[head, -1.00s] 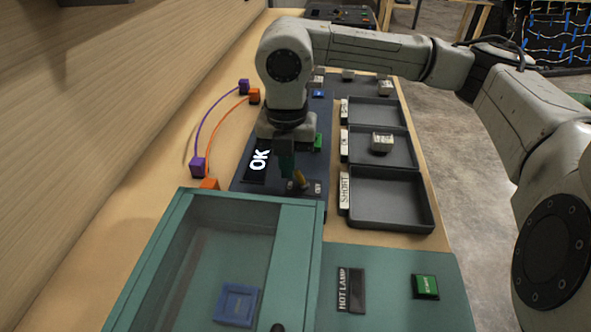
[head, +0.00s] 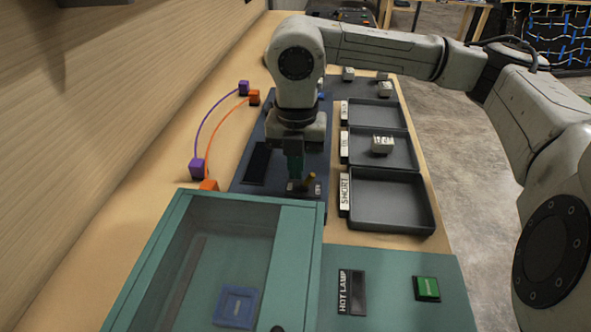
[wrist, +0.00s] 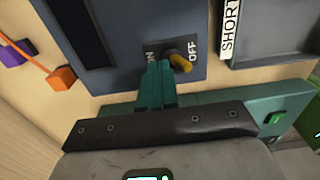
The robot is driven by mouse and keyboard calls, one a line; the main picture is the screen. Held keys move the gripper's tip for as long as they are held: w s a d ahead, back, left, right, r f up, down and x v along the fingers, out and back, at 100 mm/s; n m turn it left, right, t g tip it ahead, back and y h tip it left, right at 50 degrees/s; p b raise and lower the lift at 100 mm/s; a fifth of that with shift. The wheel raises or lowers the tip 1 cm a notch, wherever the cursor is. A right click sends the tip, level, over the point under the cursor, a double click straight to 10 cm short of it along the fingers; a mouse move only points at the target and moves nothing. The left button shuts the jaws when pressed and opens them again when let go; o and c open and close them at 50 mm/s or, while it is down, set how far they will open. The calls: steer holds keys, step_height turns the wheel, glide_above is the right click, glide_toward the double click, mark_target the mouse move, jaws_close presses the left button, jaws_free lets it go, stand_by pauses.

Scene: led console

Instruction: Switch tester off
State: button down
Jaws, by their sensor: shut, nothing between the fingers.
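The tester is a dark blue panel (head: 252,190) on the bench, and its black display (head: 258,163) is blank. Its brass toggle lever (head: 310,181) stands at the panel's near end; in the wrist view the lever (wrist: 182,63) tilts to the OFF side, with the ON label on the other side. My gripper (head: 295,183) is shut and empty, its teal fingers pointing down just left of the lever. In the wrist view the fingertips (wrist: 160,70) are beside the lever on the ON side; I cannot tell whether they touch it. My gripper hides part of the panel.
Several black trays stand right of the panel, the nearest labelled SHORT (head: 390,203); the middle one holds a pale block (head: 382,145). A teal glass-lidded case (head: 190,250) stands in front, beside a HOT LAMP plate (head: 351,292) and green button (head: 427,288). Purple and orange cables (head: 198,168) lie left.

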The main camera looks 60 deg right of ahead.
step_height(320, 180, up, 7)
steer(key=p, duration=0.2)
steer(key=shift+w+f, duration=0.15)
steer(key=shift+w, duration=0.2)
steer(key=shift+a, duration=0.1)
stand_by(0.6)
